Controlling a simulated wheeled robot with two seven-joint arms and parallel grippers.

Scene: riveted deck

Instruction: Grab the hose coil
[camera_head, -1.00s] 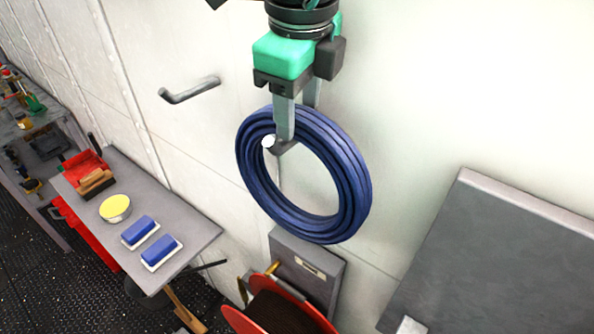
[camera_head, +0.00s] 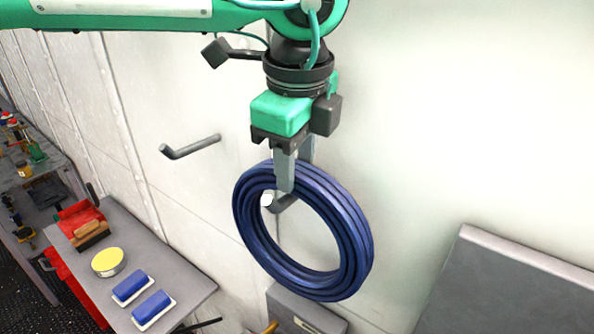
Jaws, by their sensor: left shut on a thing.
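The blue hose coil (camera_head: 352,240) hangs on a wall hook with a pale tip (camera_head: 267,199), which shows inside the ring. My left gripper (camera_head: 291,178) comes down from above and is shut on the top of the coil, with one finger in front of it and the other largely hidden behind it. The hook's root on the wall is hidden behind the coil and finger. My right gripper is not in view.
An empty hook (camera_head: 190,147) sticks out of the white wall to the left. A grey shelf (camera_head: 170,240) at lower left holds two blue-topped brushes (camera_head: 152,309) and a yellow-topped tin (camera_head: 108,262). A grey panel (camera_head: 510,285) stands at lower right.

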